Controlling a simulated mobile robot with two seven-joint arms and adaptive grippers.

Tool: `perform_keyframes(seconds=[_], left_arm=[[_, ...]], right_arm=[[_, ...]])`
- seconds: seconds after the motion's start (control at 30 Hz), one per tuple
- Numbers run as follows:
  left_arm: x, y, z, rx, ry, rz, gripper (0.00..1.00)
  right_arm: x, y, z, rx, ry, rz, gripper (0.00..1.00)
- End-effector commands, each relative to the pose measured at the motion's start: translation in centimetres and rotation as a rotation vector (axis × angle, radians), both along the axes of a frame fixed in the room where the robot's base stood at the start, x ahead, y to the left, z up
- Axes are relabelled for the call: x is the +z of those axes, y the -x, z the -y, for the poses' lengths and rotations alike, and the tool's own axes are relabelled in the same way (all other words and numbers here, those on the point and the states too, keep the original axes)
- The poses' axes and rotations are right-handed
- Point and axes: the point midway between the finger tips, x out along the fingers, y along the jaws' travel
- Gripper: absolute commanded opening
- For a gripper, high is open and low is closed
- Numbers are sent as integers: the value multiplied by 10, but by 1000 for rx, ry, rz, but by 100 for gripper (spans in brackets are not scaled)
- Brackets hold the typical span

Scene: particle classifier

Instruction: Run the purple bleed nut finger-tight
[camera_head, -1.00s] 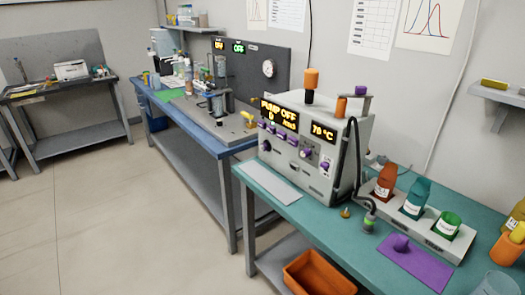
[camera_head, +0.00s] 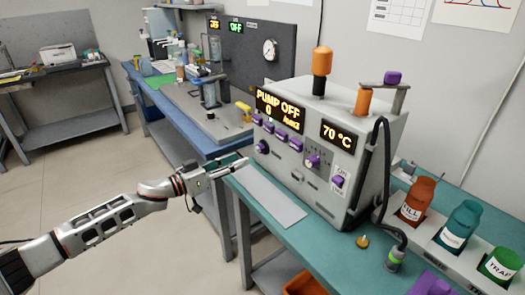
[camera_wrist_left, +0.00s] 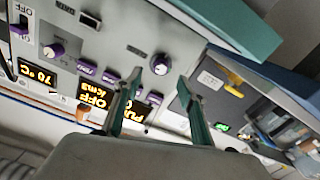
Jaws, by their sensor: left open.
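The grey pump unit (camera_head: 340,175) stands on the teal bench and reads PUMP OFF, 0 and 70 °C. Its front carries several purple knobs, including a round one at the lower left (camera_head: 262,147). In the left wrist view this round knob (camera_wrist_left: 160,64) appears between and beyond my fingertips. Another purple piece (camera_head: 392,78) sits on a bracket on top of the unit. I cannot tell for certain which is the bleed nut. My left gripper (camera_head: 225,172) is open and empty, left of the unit's front and apart from it. My right gripper is not in view.
A pale flat plate (camera_head: 265,197) lies on the bench before the unit. A dark hose (camera_head: 383,170) hangs at its right side. Red, teal and green bottles (camera_head: 418,199) stand in a rack at the right. A blue bench with equipment (camera_head: 205,110) is behind.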

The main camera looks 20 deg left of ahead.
Motion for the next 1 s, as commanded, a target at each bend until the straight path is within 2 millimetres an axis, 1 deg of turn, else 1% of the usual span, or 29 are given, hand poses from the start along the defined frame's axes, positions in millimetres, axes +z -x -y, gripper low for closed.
perform_keyframes(seconds=[0.07,0.17,0.4,0.6,0.73,1.0], left_arm=[[3,-5,-3,-3,4,-5,40],[5,-12,1,-5,7,-5,40],[4,-40,24,-4,7,-5,40],[4,-59,39,-4,7,-5,40],[4,-64,43,-3,7,-7,40],[5,-65,44,-3,7,-6,40]], right_arm=[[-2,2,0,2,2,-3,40],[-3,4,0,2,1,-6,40],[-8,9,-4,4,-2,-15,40],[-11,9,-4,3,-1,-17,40],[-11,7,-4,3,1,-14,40],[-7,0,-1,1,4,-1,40]])
